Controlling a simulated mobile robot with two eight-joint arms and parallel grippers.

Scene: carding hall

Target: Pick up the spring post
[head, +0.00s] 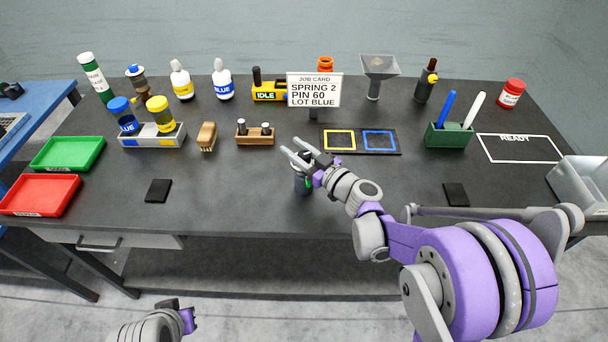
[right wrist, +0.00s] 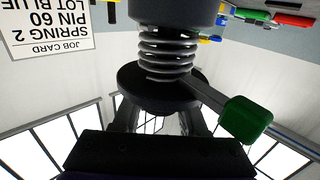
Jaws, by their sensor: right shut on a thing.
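The spring post (head: 302,185) is a dark, short upright piece with a bit of green on its right side, near the front middle of the table. In the right wrist view, upside down, it shows a coil spring (right wrist: 167,50), a dark round disc and a lever with a green tip. My right gripper (head: 292,154) is shut on it, its pale fingers passing either side of the post's upper part. I cannot tell whether its foot touches the table. The end of my left arm (head: 165,312) is low at the left, away from the table; its fingers do not show clearly.
Behind the post are a two-peg wooden block (head: 255,138), a job card (head: 314,90) and a mat with yellow and blue squares (head: 360,151). A green pen holder (head: 449,136) stands right. Red (head: 38,194) and green trays (head: 67,153) lie left. The table front beside the post is mostly clear.

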